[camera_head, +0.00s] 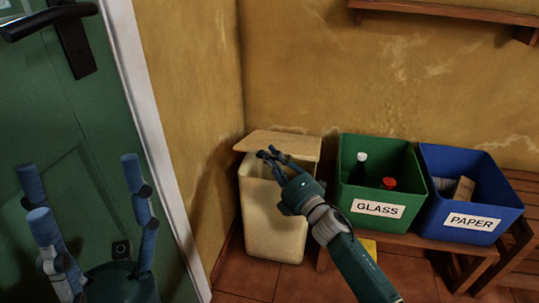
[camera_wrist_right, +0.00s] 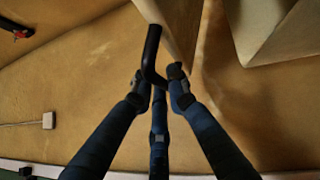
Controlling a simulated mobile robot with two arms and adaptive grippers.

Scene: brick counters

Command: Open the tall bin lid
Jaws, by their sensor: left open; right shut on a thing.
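The tall bin (camera_head: 272,232) is cream coloured and stands in the corner below the wall. Its light wooden lid (camera_head: 290,144) looks raised towards the back, with part of the bin's inside seeming to show below its front edge. My right gripper (camera_head: 270,156) is at the lid's front edge. In the right wrist view, its fingers (camera_wrist_right: 157,85) are closed around a black bar-like handle (camera_wrist_right: 151,50). How the handle joins the lid is hard to see. My left gripper (camera_head: 88,215) is open and empty at the lower left, before the green door.
A green GLASS bin (camera_head: 378,224) holding bottles and a blue PAPER bin (camera_head: 468,236) stand on a wooden bench (camera_head: 430,246) right of the tall bin. The green door (camera_head: 90,120) is at the left. A wooden shelf (camera_head: 450,12) hangs above.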

